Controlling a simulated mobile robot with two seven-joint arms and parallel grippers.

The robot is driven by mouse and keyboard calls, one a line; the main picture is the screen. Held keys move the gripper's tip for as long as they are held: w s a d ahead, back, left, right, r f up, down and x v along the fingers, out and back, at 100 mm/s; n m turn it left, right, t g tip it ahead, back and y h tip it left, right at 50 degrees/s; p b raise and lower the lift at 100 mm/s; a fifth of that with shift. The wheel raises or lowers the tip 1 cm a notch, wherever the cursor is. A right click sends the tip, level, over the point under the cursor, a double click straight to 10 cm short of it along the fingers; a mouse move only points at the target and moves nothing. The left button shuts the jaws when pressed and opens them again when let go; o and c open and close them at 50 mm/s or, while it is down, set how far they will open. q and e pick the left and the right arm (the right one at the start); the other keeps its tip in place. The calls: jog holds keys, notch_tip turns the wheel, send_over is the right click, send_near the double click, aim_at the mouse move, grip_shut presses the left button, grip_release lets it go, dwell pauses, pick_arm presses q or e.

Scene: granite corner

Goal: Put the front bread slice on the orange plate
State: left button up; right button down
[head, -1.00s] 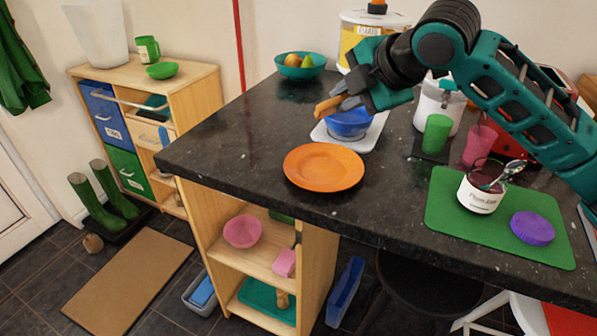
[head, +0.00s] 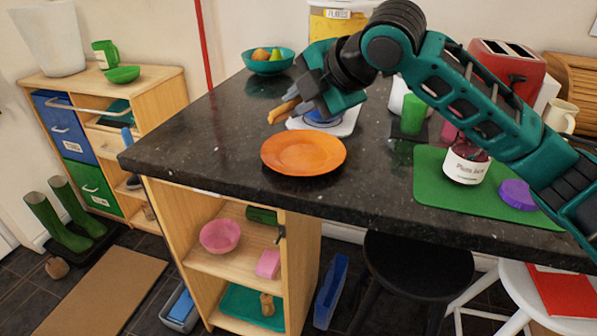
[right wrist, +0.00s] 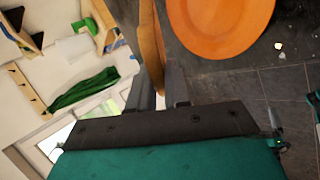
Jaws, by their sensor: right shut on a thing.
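The orange plate (head: 303,153) lies empty on the dark granite counter, near its front edge. My right gripper (head: 287,108) is shut on a tan bread slice (head: 280,113) and holds it above the counter, just behind and left of the plate's middle. In the right wrist view the slice (right wrist: 151,45) stands edge-on between the fingers, and the plate (right wrist: 220,22) shows beside it, apart from it. My left gripper is not in view.
A white scale (head: 345,122) with a blue bowl, partly hidden by my gripper, stands behind the plate. A teal fruit bowl (head: 267,64) is at the back. A green mat (head: 428,188) with a jam jar (head: 466,165) and purple lid (head: 517,194) lies to the right.

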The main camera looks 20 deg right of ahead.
jog(key=shift+f+b, duration=0.55)
jog(key=shift+f, duration=0.3)
notch_tip(320, 180, down, 2)
jog(key=shift+f+b, duration=0.1)
jog(key=shift+b, duration=0.75)
jog(key=shift+f, duration=0.75)
